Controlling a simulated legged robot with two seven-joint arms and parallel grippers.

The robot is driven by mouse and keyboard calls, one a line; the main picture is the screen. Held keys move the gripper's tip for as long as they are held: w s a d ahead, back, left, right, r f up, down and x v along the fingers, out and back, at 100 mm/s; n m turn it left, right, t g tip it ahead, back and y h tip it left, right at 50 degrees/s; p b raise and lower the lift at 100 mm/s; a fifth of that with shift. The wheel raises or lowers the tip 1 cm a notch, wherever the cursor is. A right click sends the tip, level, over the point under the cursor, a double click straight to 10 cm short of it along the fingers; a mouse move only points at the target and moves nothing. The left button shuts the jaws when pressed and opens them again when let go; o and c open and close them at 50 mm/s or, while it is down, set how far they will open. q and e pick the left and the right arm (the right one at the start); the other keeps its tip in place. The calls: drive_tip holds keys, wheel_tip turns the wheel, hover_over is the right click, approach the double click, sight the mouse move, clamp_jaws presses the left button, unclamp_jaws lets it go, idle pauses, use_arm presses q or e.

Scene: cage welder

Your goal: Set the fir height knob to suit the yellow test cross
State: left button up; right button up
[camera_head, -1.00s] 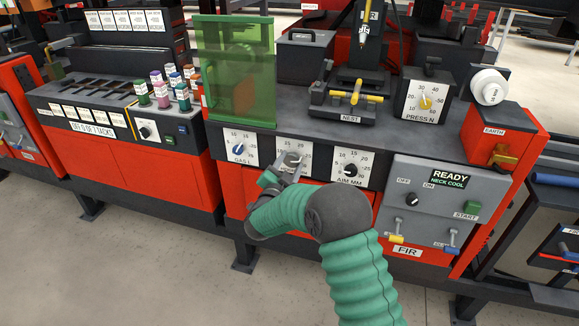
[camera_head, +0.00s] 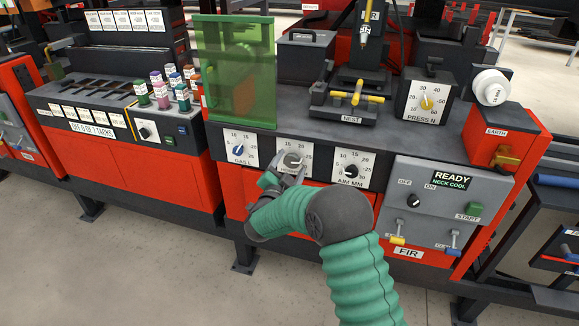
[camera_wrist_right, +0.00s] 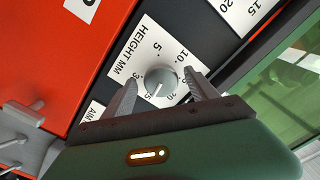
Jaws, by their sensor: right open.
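The height knob (camera_wrist_right: 160,82) is a round grey knob on a white HEIGHT MM plate, seen close up in the right wrist view. Its white line points to the picture's lower left; I cannot tell the exact reading. In the head view the knob (camera_head: 291,160) is partly covered by my right gripper (camera_head: 284,175). In the wrist view my right gripper (camera_wrist_right: 160,79) is open, with one finger on each side of the knob and gaps visible. The yellow test cross (camera_head: 357,92) lies in the black nest (camera_head: 345,112). The FIR label (camera_head: 408,252) is on the red front. My left gripper is not in view.
The gas knob (camera_head: 238,150) is left of the height plate and the aim knob (camera_head: 351,171) right of it. A green screen (camera_head: 236,70) stands above. The READY panel (camera_head: 446,200) has switches. The press dial (camera_head: 427,101) stands right of the nest.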

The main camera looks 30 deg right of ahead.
drive_tip(key=p+v, duration=0.3)
drive_tip(key=v, duration=1.3)
drive_tip(key=shift+s+a, duration=0.2)
drive_tip(key=shift+a, duration=0.15)
